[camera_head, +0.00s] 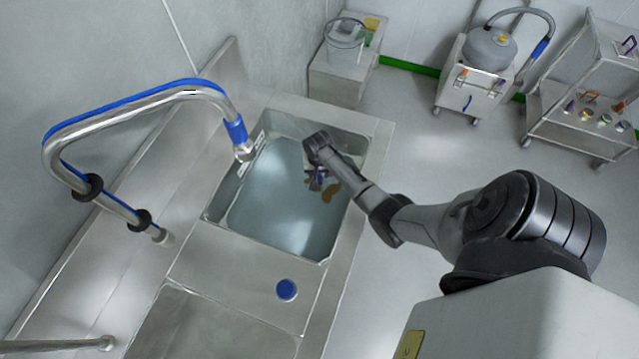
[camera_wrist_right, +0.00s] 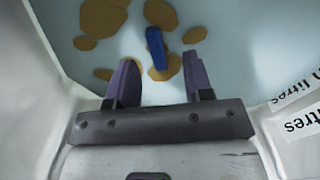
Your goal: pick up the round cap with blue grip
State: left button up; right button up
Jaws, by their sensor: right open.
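My right gripper (camera_head: 316,183) reaches down into the sink basin (camera_head: 284,262) in the head view. In the right wrist view its two dark fingers (camera_wrist_right: 162,84) are apart with nothing between them. A blue bar-shaped grip (camera_wrist_right: 156,47) shows just beyond the fingertips, roughly centred between them and apart from them. It lies among brown patches (camera_wrist_right: 103,18); I cannot make out a round cap body around it. In the head view the arm and gripper mostly hide that spot. My left gripper is not in view.
A round blue disc (camera_head: 287,290) sits on the steel ledge in front of the basin. A blue-and-steel faucet (camera_head: 135,105) arches at the left. The basin walls close around my gripper. A wheeled vessel (camera_head: 490,50) and a cart (camera_head: 580,130) stand at the back right.

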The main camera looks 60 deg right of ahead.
aim_at(319, 177)
jog(key=shift+d+f+b, duration=0.15)
jog(key=shift+f+b, duration=0.15)
jog(key=shift+f, duration=0.8)
jog(key=shift+d+f+b, duration=0.15)
jog(key=shift+f+b, duration=0.1)
jog(key=shift+f, duration=0.8)
grip_shut()
